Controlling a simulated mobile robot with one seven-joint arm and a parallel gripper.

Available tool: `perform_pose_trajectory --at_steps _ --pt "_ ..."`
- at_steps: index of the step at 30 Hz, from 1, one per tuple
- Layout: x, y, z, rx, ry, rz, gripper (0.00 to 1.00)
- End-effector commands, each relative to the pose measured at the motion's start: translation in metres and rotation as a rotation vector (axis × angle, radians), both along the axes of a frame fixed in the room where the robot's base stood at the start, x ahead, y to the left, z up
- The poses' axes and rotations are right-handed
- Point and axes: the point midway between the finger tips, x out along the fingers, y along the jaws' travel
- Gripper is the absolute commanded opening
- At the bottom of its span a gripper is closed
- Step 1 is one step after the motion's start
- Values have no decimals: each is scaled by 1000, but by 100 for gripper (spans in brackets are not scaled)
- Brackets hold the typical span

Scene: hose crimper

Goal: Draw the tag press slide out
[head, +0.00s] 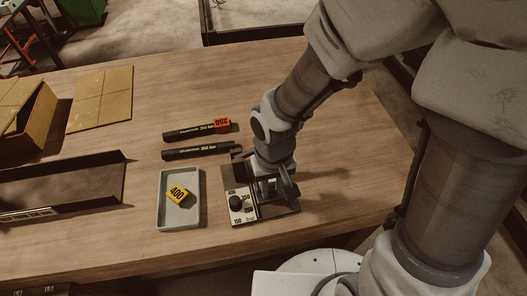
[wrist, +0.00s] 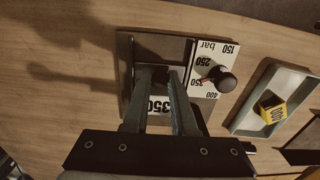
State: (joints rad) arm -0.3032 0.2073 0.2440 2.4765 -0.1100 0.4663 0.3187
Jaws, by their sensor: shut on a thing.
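The tag press (head: 238,217) stands on the wooden table, a dark plate with a white dial face and a round black knob (head: 236,201). The knob also shows in the wrist view (wrist: 221,79), beside the numbers 150, 250, 350 and 400 bar. My gripper (head: 270,186) is over the press's right part, pointing down. In the wrist view my gripper (wrist: 163,73) has its fingers close together, shut on the slide at the press frame. The fingers hide most of the held part. A white surface marked 350 (wrist: 160,104) shows between them.
A grey tray (head: 163,217) holding a yellow 400 tag (head: 177,195) stands left of the press. Two black hoses lie behind; the farther hose (head: 190,132) bears an orange 250 tag (head: 222,124). A dark rack (head: 62,188) lies at left. The table right of the press is clear.

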Motion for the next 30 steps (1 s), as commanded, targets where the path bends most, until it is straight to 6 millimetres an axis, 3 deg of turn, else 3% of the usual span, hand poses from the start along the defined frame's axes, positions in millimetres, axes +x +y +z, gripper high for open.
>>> perform_pose_trajectory --at_steps 30 --pt "-18 -6 0 0 -2 -1 0"
